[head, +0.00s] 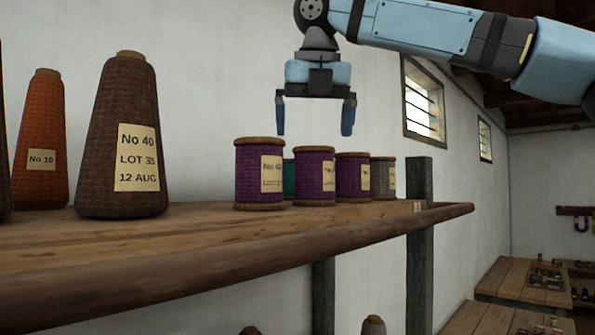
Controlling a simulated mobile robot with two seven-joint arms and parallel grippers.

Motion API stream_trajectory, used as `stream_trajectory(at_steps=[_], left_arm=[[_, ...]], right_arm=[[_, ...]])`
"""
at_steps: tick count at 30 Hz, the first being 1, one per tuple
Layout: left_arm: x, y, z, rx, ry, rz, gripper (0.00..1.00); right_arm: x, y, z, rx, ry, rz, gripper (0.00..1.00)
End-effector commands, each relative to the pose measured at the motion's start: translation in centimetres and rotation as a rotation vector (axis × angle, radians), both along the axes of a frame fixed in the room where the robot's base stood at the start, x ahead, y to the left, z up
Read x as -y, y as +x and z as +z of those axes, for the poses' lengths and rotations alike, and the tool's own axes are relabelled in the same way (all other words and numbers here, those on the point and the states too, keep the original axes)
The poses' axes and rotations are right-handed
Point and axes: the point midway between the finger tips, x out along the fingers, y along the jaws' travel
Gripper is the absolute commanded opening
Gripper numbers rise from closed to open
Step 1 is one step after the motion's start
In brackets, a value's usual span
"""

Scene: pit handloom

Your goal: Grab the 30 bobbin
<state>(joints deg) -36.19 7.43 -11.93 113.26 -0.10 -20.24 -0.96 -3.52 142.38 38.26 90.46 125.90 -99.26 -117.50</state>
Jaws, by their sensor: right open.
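Three purple bobbins with wooden ends and cream labels stand upright on the wooden shelf (200,245): a left one (247,180), a middle one (311,183) and a right one (349,180). The left one's label seems to read No 40, but it is small. The other bobbin labels are too small or turned to read, so I cannot tell which is the 30. A green bobbin (289,178) is mostly hidden behind them, and a grey-brown one (379,176) stands at the right. My right gripper (315,131) is open and empty, pointing down above the bobbins. My left gripper is out of view.
A large brown cone (125,110) labelled No 40 LOT 35 12 AUG and an orange cone (42,130) labelled No 10 stand on the left. The shelf has a rounded front rail (230,258). A dark post (419,240) stands by its right end.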

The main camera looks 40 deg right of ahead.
Motion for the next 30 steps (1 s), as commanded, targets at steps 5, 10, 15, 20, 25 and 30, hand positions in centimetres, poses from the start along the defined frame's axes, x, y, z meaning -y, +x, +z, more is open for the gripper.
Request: stream_trajectory(at_steps=[5,10,15,20,25,30], left_arm=[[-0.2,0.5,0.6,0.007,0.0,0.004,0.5],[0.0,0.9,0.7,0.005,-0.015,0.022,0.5],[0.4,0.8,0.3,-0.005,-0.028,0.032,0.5],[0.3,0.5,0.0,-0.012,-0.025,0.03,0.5],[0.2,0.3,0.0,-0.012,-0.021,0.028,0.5],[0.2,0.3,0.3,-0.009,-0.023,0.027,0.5]], right_arm=[[0.9,0.4,-1.8,-0.002,0.002,0.0,1.0],[1.6,1.1,-4.0,-0.001,0.0,0.0,1.0],[1.8,1.3,-4.8,0.001,0.001,-0.001,1.0],[1.7,1.3,-4.8,0.001,0.001,-0.001,1.0],[1.7,1.3,-4.8,0.001,0.001,-0.001,0.61],[1.7,1.3,-4.8,0.002,0.0,-0.001,0.49]])
